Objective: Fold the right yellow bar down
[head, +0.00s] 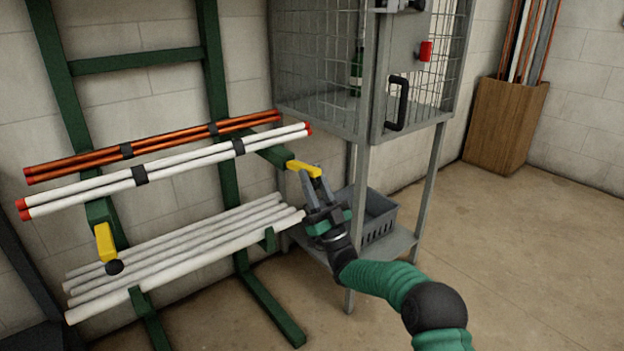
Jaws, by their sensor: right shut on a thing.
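The right yellow bar (303,167) sits at the front end of the green rack's right upper arm and points out roughly level to the right. My right gripper (311,178) is shut on its outer end, and the fingers hide part of it. The left yellow bar (105,242) hangs down from the left rack arm, with a black knob at its lower end. White tubes with red caps (190,162) lie across the upper rack arms, bundled with black straps. My left gripper is not in view.
Orange tubes (150,145) lie behind the white ones. Bare white pipes (190,252) rest on the lower rack arms. A grey mesh cabinet (375,130) on legs stands close to the right, with a grey basket (378,222) on its low shelf. The floor at right is clear.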

